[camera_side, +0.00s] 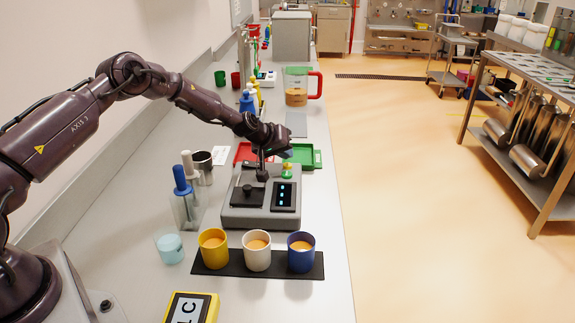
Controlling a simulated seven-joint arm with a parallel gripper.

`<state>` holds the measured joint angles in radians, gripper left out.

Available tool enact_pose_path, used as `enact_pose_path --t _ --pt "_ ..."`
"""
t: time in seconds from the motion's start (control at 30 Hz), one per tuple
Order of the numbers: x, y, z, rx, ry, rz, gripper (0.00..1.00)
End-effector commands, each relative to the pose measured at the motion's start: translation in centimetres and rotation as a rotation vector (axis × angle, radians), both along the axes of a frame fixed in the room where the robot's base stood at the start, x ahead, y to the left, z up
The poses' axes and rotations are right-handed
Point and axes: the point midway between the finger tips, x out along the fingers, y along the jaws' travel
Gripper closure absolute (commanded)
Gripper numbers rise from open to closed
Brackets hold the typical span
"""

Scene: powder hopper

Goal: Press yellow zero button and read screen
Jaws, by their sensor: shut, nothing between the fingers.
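A grey scale (237,213) with a dark pan (247,195) stands on the bench. Its black screen (285,197) shows bright blue-white characters, stacked up the picture and too small to read. My gripper (262,175) is shut and empty, pointing down over the far part of the scale. I cannot tell whether it touches the scale. A small green and yellow piece (287,171) shows at the scale's far right, just right of my gripper. I cannot tell whether it is the yellow zero button; no other button is clear.
Yellow, white and blue cups (257,252) of orange powder stand on a black mat (232,270) in front. Blue-handled and white-handled tools (183,185) stand left. Red and green trays (302,155) lie behind. A clear red-handled jug (297,85) is farther back.

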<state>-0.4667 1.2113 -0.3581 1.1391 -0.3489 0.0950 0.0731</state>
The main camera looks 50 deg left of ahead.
Motion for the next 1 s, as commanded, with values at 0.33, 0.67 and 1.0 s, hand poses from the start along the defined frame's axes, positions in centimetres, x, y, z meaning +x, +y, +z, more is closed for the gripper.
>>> enact_pose_path --t 0.33,0.67,1.0 --pt "0.00 0.00 -0.10 0.000 0.000 0.000 1.00" --pt "0.00 0.01 -0.86 0.000 0.000 0.000 1.00" --pt "0.00 0.01 -0.92 0.000 0.000 0.000 1.00"
